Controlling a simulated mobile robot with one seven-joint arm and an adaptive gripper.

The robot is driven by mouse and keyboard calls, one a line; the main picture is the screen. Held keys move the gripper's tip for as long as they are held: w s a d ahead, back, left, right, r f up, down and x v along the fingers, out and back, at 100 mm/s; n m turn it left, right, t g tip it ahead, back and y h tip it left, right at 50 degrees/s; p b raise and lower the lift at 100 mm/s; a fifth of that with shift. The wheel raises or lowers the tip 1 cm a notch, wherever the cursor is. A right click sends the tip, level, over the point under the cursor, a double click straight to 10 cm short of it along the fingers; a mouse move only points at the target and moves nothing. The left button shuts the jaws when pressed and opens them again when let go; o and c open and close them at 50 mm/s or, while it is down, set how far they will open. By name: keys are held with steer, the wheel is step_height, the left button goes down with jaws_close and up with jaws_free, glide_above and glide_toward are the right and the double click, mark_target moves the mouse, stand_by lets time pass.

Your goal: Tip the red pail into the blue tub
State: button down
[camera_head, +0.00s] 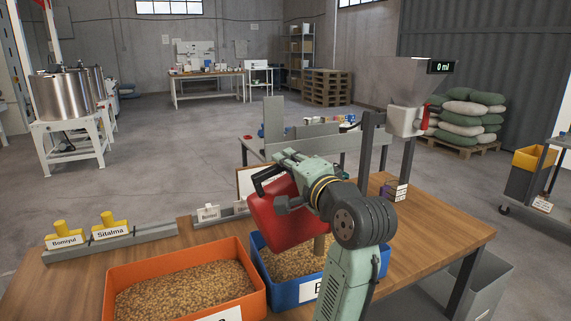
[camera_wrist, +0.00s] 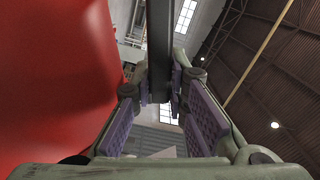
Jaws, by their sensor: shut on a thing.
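The red pail (camera_head: 285,218) hangs tilted in the air above the blue tub (camera_head: 292,293). My gripper (camera_head: 287,178) is at the pail's upper side and is shut on it. In the wrist view, a dark bar (camera_wrist: 159,45), likely the pail's handle, runs between the purple finger pads, and the red pail wall (camera_wrist: 55,80) fills the left side. The blue tub holds tan grain. A narrow tan-brown patch (camera_head: 319,244) shows between the pail and the tub; it may be falling grain. The pail's mouth and inside are hidden, and my arm covers the tub's right part.
An orange tub (camera_head: 256,301) of grain stands directly left of the blue tub. Yellow-handled labelled pieces (camera_head: 110,228) sit on a grey rail behind it. A hopper (camera_head: 405,85) on a post reads 0 ml at the back right. The wooden table's right end (camera_head: 445,238) is clear.

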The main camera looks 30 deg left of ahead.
steer(key=shift+d, duration=0.1)
stand_by(0.3)
steer(key=shift+w+d+f+m, duration=0.2)
steer(key=shift+w+d+m, duration=0.3)
steer(key=shift+w, duration=0.15)
steer(key=shift+w, duration=0.1)
steer(key=shift+w+d+f+m, duration=0.4)
steer(key=shift+w+d+m, duration=0.1)
steer(key=shift+w+m, duration=0.15)
steer(key=shift+w, duration=0.1)
stand_by(0.4)
steer(key=shift+w+d+f+m, duration=0.4)
steer(key=shift+w+d+m, duration=0.15)
steer(key=shift+w+d, duration=0.1)
steer(key=shift+a, duration=0.1)
steer(key=shift+w, duration=0.1)
